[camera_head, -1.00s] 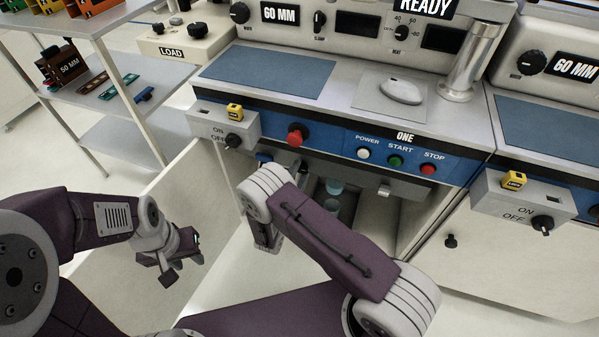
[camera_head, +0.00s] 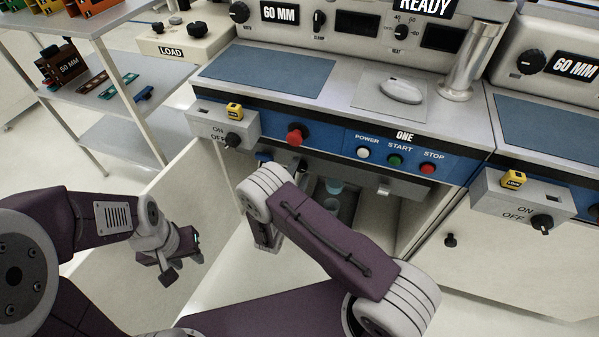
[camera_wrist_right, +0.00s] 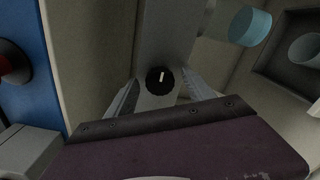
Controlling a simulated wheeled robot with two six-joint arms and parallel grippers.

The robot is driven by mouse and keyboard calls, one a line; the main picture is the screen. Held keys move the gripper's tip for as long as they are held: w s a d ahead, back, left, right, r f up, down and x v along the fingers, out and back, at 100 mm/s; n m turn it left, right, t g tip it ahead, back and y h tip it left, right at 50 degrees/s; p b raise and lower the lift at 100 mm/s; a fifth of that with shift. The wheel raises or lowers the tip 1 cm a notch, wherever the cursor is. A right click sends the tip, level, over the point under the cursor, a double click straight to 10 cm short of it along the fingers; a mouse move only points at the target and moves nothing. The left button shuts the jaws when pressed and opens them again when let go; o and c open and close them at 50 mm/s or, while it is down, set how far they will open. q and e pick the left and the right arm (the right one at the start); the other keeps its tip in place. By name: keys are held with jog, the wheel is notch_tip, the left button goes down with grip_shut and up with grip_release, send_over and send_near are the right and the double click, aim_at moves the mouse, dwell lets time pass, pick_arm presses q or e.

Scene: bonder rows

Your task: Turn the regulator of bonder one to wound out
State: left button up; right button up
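The regulator is a black round knob (camera_wrist_right: 160,80) with a white pointer line, on a grey upright part in the right wrist view. Its pointer stands nearly upright in that picture. My right gripper (camera_wrist_right: 160,76) is open, with one finger on each side of the knob and a gap showing on both sides. How deep the knob sits between the fingers I cannot tell. In the head view, my right arm reaches into the open bay under bonder one (camera_head: 405,137) and hides the knob. My left gripper (camera_head: 160,270) hangs apart at the lower left, its opening unclear.
A red button (camera_wrist_right: 12,66) on the blue panel is at the left edge of that view. In the head view, an ON/OFF switch box (camera_head: 222,125) overhangs the bay, and an open cabinet door (camera_head: 150,225) stands left.

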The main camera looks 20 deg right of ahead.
jog(key=p+v, duration=0.2)
jog(key=v, duration=0.7)
dwell(0.4)
